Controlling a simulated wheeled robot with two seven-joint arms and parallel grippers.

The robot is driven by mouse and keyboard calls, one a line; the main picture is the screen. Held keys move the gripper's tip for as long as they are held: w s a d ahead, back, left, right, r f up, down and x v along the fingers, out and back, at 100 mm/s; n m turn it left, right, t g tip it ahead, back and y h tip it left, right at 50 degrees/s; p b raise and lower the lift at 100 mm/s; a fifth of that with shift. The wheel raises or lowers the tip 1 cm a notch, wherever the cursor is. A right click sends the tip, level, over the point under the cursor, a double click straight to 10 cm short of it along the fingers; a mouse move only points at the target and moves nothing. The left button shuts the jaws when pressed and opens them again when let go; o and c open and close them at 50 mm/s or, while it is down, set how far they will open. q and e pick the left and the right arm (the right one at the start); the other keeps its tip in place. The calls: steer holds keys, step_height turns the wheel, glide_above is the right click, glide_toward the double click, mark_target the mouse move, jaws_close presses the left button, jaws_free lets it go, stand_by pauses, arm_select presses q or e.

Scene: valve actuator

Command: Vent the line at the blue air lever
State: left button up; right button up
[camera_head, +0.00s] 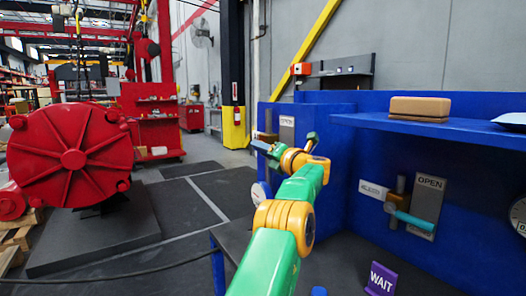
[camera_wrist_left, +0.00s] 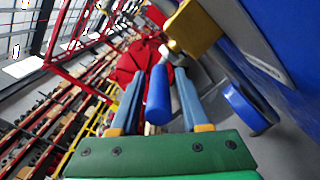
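The blue air lever (camera_wrist_left: 158,95) shows in the left wrist view as a rounded blue handle below a brass valve body (camera_wrist_left: 192,28). My left gripper (camera_wrist_left: 158,100) has its two grey-blue fingers apart, one on each side of the handle, with a gap seen on both sides. In the head view my left gripper (camera_head: 268,149) is at the brass valve (camera_head: 265,136) on the left blue panel, beside a grey plate (camera_head: 287,128). The lever is mostly hidden there by my gripper. My right gripper is in neither view.
A second valve with a teal lever (camera_head: 410,220) is at an OPEN plate (camera_head: 428,198) on the right. A blue shelf (camera_head: 455,128) holds a tan box (camera_head: 419,107). A purple WAIT sign (camera_head: 381,279) stands in front. A red machine (camera_head: 72,155) is at left.

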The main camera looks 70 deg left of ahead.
arm_select(q)
steer(key=shift+o, duration=0.3)
steer(key=d+b, duration=0.1)
steer(key=b, duration=0.1)
steer(key=d+f+b, duration=0.1)
steer(key=b, duration=0.1)
steer(key=shift+w+d, duration=0.15)
steer(key=shift+w, duration=0.2)
steer(key=b+v, duration=0.1)
steer(key=v, duration=0.1)
steer(key=r+b+v, duration=0.1)
steer(key=v, duration=0.1)
steer(key=shift+d, duration=0.3)
